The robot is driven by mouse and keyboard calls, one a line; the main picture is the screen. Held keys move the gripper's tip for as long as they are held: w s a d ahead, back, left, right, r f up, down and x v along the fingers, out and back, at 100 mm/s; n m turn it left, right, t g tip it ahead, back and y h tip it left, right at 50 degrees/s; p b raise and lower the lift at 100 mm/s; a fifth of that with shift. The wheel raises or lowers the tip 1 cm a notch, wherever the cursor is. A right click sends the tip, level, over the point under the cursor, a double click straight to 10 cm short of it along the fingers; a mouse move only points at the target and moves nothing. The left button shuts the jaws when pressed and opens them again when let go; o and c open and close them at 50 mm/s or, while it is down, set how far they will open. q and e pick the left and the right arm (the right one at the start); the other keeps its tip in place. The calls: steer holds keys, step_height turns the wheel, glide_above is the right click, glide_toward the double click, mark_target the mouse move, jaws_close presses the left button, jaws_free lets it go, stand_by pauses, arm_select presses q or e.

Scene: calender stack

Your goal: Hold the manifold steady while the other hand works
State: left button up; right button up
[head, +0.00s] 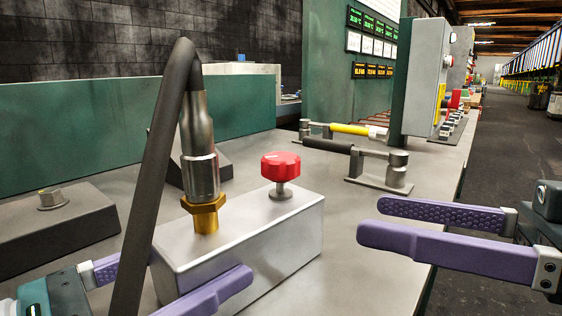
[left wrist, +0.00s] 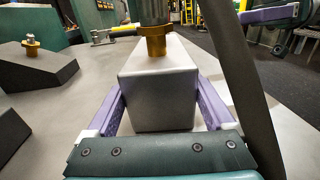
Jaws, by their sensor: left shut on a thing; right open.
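The manifold (head: 267,241) is a silver metal block on the grey table. On its top are a brass hex fitting (head: 204,213) with a steel hose coupling (head: 199,150), and a red knob (head: 281,167). A black hose (head: 156,170) loops from the coupling down past the front. My left gripper (head: 165,282) is shut on the manifold, one purple finger along each side; the left wrist view shows the block (left wrist: 158,88) between both fingers. My right gripper (head: 435,230) is open and empty, to the right of the manifold, apart from it.
A dark block with a hex fitting (head: 52,198) stands at the left. Behind the manifold are a black-handled lever (head: 328,145) and a yellow-handled lever (head: 350,129). A grey control box (head: 427,75) stands at the back right. The table's right edge passes under my right gripper.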

mark_target(299, 167)
steer(key=shift+n+t, duration=0.4)
steer(key=shift+n, duration=0.3)
steer(key=x, duration=0.4)
steer(key=w+r+x, duration=0.1)
steer(key=x, duration=0.3)
steer(key=d+r+x, duration=0.1)
steer(key=x, duration=0.4)
steer(key=shift+w, duration=0.35)
steer(key=shift+d, duration=0.1)
jaws_close()
